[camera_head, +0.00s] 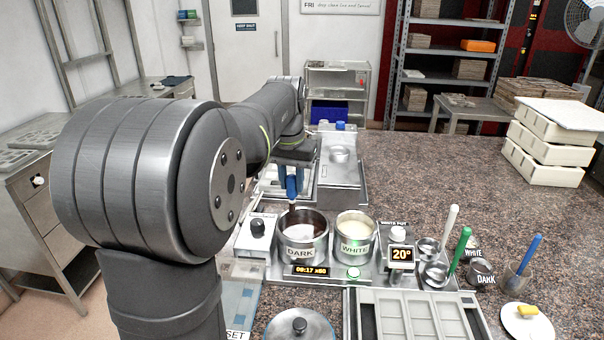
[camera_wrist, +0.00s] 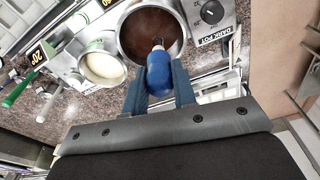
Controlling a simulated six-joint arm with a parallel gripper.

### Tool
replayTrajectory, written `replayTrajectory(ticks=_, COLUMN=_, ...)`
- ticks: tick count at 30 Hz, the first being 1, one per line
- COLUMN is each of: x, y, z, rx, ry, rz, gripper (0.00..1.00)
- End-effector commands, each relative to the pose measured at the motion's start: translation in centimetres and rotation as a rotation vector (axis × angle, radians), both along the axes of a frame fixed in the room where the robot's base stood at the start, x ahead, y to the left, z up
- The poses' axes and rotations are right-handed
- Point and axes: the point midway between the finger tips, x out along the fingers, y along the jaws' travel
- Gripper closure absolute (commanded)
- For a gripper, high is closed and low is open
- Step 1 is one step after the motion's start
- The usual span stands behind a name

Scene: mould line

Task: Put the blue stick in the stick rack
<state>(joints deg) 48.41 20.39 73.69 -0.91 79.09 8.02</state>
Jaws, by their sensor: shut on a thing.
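My gripper (camera_head: 291,186) is shut on a blue stick (camera_wrist: 159,75), a thick rounded blue body with a dark, narrow tip. The stick is over the dark pot (camera_head: 303,256) of brown liquid. In the wrist view its tip overlaps the pot's opening (camera_wrist: 151,30); I cannot tell whether it touches the liquid. Nothing in view is labelled as the stick rack, and I cannot tell for sure which thing it is. A steel stand (camera_head: 342,172) with small blue-topped things stands behind the pots.
The white pot (camera_head: 355,239) stands right of the dark pot. White-, green- and blue-handled tools (camera_head: 527,254) stand further right. A mould tray (camera_head: 422,315) lies in front, and a plate (camera_head: 527,323) holds a yellow piece. The counter's back right is mostly clear before stacked white crates (camera_head: 545,150).

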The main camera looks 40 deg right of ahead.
Motion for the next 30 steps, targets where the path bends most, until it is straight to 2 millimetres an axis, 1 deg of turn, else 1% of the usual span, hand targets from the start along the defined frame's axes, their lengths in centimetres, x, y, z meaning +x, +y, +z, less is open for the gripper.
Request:
replayTrajectory(ticks=1, x=0.0, y=1.8, z=-0.3, rx=0.000, ry=0.000, rz=0.006, gripper=0.98)
replayTrajectory(ticks=6, x=-0.7, y=7.3, z=-2.0, rx=0.000, ry=0.000, rz=0.005, gripper=0.98)
replayTrajectory(ticks=9, x=-1.4, y=9.9, z=-2.9, rx=-0.001, ry=0.000, rz=0.005, gripper=0.98)
replayTrajectory(ticks=12, x=-1.9, y=11.8, z=-3.7, rx=-0.001, ry=0.000, rz=0.004, gripper=0.98)
replayTrajectory(ticks=15, x=-2.3, y=13.0, z=-4.2, rx=0.000, ry=0.000, rz=0.003, gripper=0.98)
replayTrajectory(ticks=18, x=-2.5, y=13.4, z=-4.5, rx=0.000, ry=-0.001, rz=0.001, gripper=0.98)
replayTrajectory(ticks=23, x=-2.5, y=13.5, z=-5.2, rx=0.001, ry=0.001, rz=0.001, gripper=0.98)
replayTrajectory(ticks=30, x=-2.6, y=13.5, z=-6.9, rx=0.001, ry=0.001, rz=0.001, gripper=0.98)
